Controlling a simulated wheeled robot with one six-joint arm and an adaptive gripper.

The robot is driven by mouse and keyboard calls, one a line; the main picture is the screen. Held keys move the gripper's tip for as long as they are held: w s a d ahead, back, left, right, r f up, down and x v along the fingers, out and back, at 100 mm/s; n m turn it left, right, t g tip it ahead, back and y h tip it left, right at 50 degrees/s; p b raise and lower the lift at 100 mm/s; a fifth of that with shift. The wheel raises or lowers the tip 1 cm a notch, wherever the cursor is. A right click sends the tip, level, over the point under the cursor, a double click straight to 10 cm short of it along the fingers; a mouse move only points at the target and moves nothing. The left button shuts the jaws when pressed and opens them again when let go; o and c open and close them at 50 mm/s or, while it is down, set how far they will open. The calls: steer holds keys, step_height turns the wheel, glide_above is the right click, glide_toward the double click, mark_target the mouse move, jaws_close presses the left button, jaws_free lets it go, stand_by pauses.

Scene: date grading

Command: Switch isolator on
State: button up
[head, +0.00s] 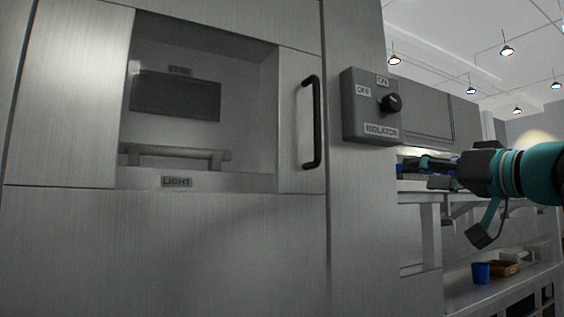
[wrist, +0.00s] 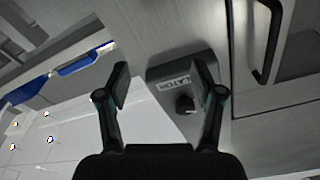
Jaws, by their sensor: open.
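The grey isolator box (head: 360,120) is mounted on the steel cabinet front, with labels OFF at left, ON at top and ISOLATOR below. Its black rotary knob (head: 391,102) sticks out at the box's right; I cannot tell which label it points to. My gripper (head: 408,165) is below and right of the box in the head view, apart from the knob. In the wrist view my gripper (wrist: 163,84) is open and empty. The knob (wrist: 185,104) shows between its fingers, nearer the right one, and the box (wrist: 165,75) is partly hidden behind that finger.
A cabinet door with a black bar handle (head: 318,122) stands left of the box. A recessed window and a LIGHT label (head: 177,182) are further left. A blue cup (head: 481,272) and a brown tray (head: 505,268) sit on a bench at lower right.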

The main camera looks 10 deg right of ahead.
mark_target(396, 103)
steer(key=s+d+r+n+t+y+b, duration=0.1)
steer(key=s+d+r+n+t+b, duration=0.2)
steer(key=s+r, duration=0.5)
steer(key=shift+n, duration=0.5)
steer(key=p+x, duration=0.1)
steer(key=x, duration=0.3)
steer(key=p+x, duration=0.2)
steer(key=x, duration=0.3)
steer(key=r+p+x, duration=0.1)
steer(key=x, duration=0.4)
steer(key=shift+s+d+r+p, duration=0.1)
steer(key=shift+s+d+p, duration=0.1)
steer(key=shift+p, duration=0.1)
steer(key=shift+x, duration=0.75)
steer(key=c, duration=1.1)
steer(key=shift+c, duration=0.2)
